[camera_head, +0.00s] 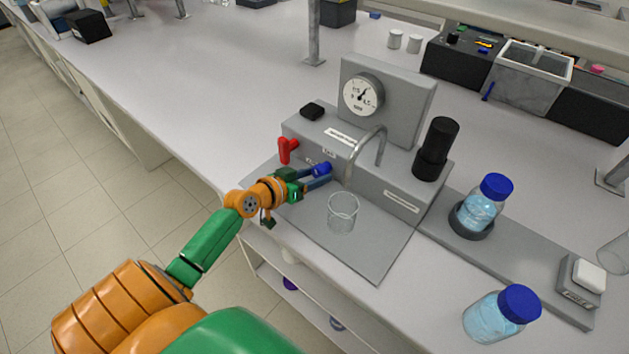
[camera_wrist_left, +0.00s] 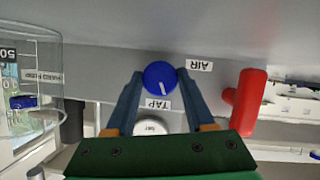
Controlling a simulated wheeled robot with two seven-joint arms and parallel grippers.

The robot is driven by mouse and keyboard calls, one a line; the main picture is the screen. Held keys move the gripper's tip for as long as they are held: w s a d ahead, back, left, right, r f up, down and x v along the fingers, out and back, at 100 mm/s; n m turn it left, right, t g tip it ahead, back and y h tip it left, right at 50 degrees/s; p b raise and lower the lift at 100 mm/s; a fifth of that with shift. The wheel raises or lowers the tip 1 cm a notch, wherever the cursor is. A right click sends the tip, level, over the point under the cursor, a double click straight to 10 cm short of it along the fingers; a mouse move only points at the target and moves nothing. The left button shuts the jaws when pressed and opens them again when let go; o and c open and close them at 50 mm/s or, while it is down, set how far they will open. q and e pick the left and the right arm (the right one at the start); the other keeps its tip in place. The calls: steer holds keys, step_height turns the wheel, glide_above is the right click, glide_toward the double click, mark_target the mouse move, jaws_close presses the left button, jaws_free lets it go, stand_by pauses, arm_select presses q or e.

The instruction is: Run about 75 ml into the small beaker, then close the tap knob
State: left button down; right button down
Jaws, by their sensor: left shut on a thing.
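The blue tap knob (camera_head: 322,169) is on the front of the grey rig. It shows in the left wrist view (camera_wrist_left: 160,76) with a white pointer line, above the TAP label. My left gripper (camera_head: 319,176) is shut on the knob, one finger on each side, as the left wrist view (camera_wrist_left: 148,82) shows. The small clear beaker (camera_head: 342,213) stands upright on the grey base plate below the bent metal spout (camera_head: 369,146). I see no clear water level in it and no stream. Its marked wall shows at the left of the wrist view (camera_wrist_left: 30,90). My right gripper is not in view.
A red lever (camera_head: 287,150) is left of the knob. A pressure gauge (camera_head: 363,92) stands behind. A black cylinder (camera_head: 435,149) is on the rig's right. Blue-capped bottles stand at the right, one in a dark holder (camera_head: 471,222), one near the front (camera_head: 493,317).

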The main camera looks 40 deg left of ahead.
arm_select(q)
steer(key=n+h+b, duration=0.1)
steer(key=b, duration=0.1)
steer(key=n+h+b, duration=0.1)
steer(key=n+b, duration=0.1)
steer(key=shift+a+f+b, duration=0.1)
steer(key=shift+f+b, duration=0.15)
steer(key=shift+b, duration=0.15)
steer(key=shift+r+n+t+h+b, duration=0.25)
steer(key=shift+n+h+b, duration=0.45)
steer(key=shift+n+b, duration=0.65)
steer(key=shift+a, duration=0.1)
steer(key=shift+c, duration=1.3)
jaws_free()
steer(key=shift+f, duration=0.15)
